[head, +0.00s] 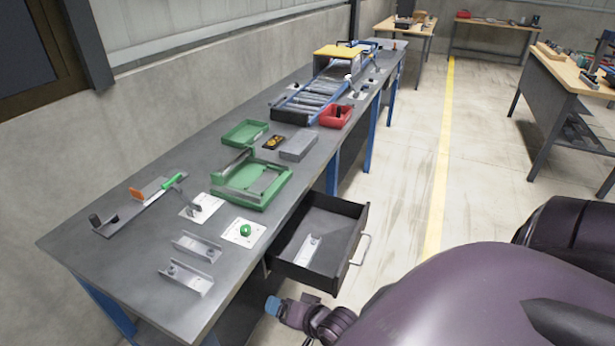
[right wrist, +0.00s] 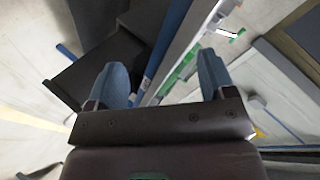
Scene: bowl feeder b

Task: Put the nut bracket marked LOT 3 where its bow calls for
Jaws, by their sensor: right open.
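Two silver channel brackets, each with a dark nut, lie on the near end of the bench: one farther back (head: 197,247) and one closer (head: 188,281). A third similar bracket (head: 309,249) lies in the open black drawer (head: 350,245). No LOT marking is legible, and I cannot tell whether any bracket is bowed. My right gripper (head: 272,305) is low beside the bench, below the drawer, apart from the brackets. In the right wrist view, its blue fingers (right wrist: 164,82) are spread with nothing between them. My left gripper is not in view.
The bench (head: 130,285) also holds a green tray (head: 230,198), a smaller green tray (head: 245,132), a green-knobbed plate (head: 240,232), a lever fixture (head: 140,200), a grey block (head: 298,146), a red bin (head: 335,115) and a roller conveyor (head: 310,97). The drawer juts into the aisle.

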